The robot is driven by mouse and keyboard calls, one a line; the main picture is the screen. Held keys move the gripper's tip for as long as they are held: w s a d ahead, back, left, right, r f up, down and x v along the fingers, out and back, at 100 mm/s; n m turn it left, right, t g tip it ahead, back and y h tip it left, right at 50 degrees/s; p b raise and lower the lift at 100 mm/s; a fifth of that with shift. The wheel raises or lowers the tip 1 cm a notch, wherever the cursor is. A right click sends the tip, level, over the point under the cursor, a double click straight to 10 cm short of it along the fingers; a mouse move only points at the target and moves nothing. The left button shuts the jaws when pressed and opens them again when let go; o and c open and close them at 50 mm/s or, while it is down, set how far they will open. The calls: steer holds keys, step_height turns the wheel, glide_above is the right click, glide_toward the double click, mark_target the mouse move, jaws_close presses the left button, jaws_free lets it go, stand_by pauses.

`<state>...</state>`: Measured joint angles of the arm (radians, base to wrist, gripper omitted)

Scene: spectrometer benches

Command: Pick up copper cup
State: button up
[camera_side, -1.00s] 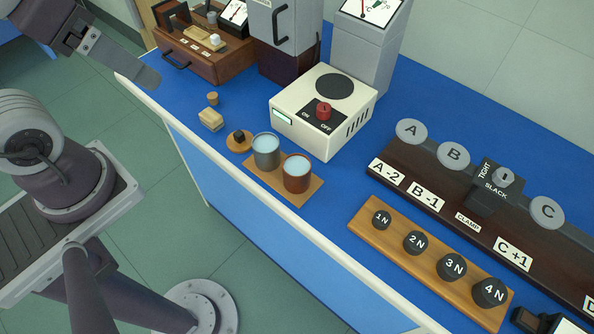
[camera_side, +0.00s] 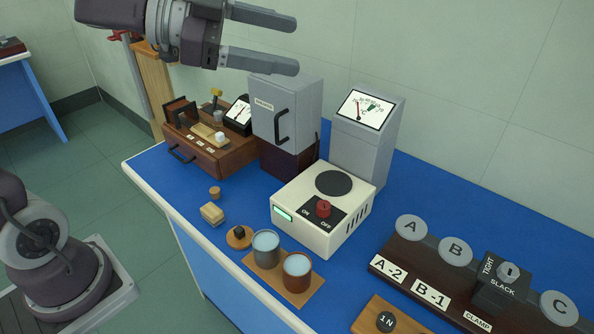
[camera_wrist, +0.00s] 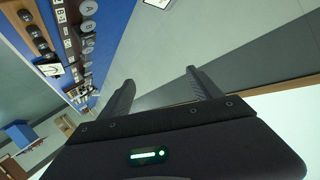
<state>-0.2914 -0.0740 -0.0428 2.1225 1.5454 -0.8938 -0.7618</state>
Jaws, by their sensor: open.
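The copper cup (camera_side: 297,274) is a reddish-brown cup with pale blue contents. It stands upright on a wooden board (camera_side: 311,292) near the front edge of the blue bench in the side view. A similar grey cup (camera_side: 265,252) stands beside it, to its upper left. My gripper (camera_side: 287,44) is open and empty, high in the air at the top of the side view, well away from the cups. Its two spread fingers also show in the wrist view (camera_wrist: 160,88). The copper cup cannot be made out in the wrist view.
A cream heater box with a red knob (camera_side: 322,207) stands just behind the cups. A grey cabinet (camera_side: 286,120) and a dial meter (camera_side: 366,135) stand farther back. A round wooden piece (camera_side: 239,239) lies left of the cups. A labelled clamp rail (camera_side: 420,258) is at the right.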

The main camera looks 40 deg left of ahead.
mark_target(295, 263)
steer(key=s+d+f+m+g+h, duration=0.25)
steer(key=s+f+g, duration=0.35)
steer(key=s+g, duration=0.3)
steer(key=shift+m+h, duration=0.35)
steer(key=shift+h, duration=0.3)
steer(key=f, duration=0.8)
steer(key=s+f, duration=0.1)
steer(key=f, duration=1.6)
steer(key=shift+s+f, duration=0.15)
steer(key=shift+f, duration=0.2)
steer(key=x, duration=0.6)
steer(key=shift+w+d+r, duration=0.1)
steer(key=shift+w+d, duration=0.1)
steer(key=shift+d, duration=0.25)
jaws_close()
